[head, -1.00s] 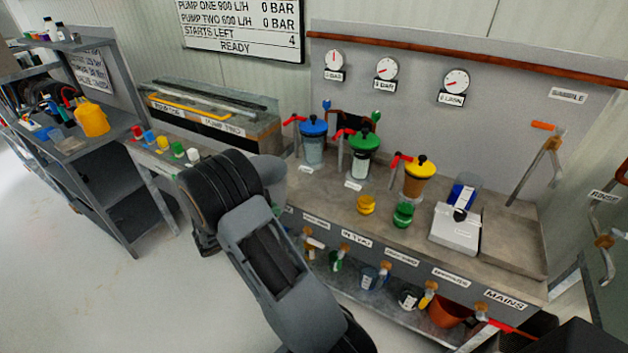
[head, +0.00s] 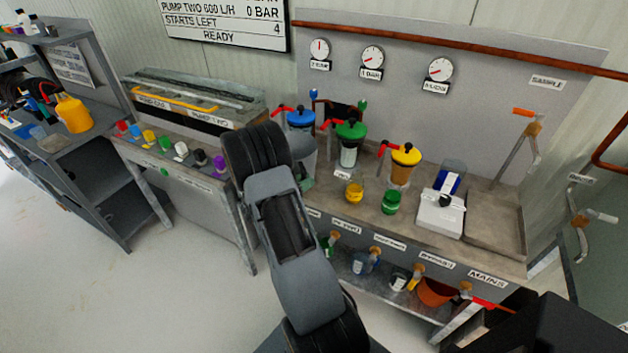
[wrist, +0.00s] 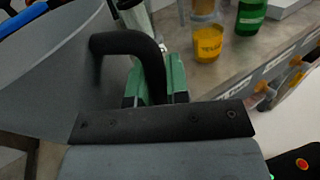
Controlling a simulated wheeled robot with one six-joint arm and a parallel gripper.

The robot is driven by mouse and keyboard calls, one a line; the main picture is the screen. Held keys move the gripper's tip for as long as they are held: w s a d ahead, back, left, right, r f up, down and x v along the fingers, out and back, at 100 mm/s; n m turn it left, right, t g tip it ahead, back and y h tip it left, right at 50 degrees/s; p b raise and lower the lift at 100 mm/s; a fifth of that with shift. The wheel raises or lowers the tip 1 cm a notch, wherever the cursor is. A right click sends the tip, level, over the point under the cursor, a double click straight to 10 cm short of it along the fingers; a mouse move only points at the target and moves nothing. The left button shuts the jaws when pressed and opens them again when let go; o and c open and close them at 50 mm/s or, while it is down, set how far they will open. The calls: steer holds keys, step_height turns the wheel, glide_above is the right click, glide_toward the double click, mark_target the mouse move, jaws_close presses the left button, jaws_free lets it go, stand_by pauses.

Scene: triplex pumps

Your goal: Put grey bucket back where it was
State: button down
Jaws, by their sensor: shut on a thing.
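The grey bucket (wrist: 45,85) fills the left of the wrist view, large and close, with a black curved handle. My gripper (wrist: 155,88), with green fingers, is shut on that handle. In the head view a grey piece of the bucket (head: 304,150) shows just right of my arm, in front of the blue-lidded pump (head: 301,118). My arm hides the rest of it. I cannot tell from these views whether the bucket touches the bench.
The bench (head: 335,187) carries green-lidded (head: 349,145) and yellow-lidded (head: 403,165) pumps, a yellow cup (head: 354,192), a green cup (head: 391,202) and a white device (head: 440,214). Coloured small cups line the left bench. A yellow jug (head: 74,114) stands on the left shelf. Open floor lies front left.

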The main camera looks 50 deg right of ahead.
steer(key=d, duration=0.1)
steer(key=d+f, duration=0.1)
steer(key=s+d, duration=0.1)
steer(key=shift+d+f+p, duration=0.15)
steer(key=shift+p, duration=0.2)
steer(key=shift+f, duration=0.1)
steer(key=shift+f, duration=0.1)
steer(key=shift+w+f, duration=0.1)
steer(key=shift+f, duration=0.05)
steer(key=c, duration=1.1)
jaws_free()
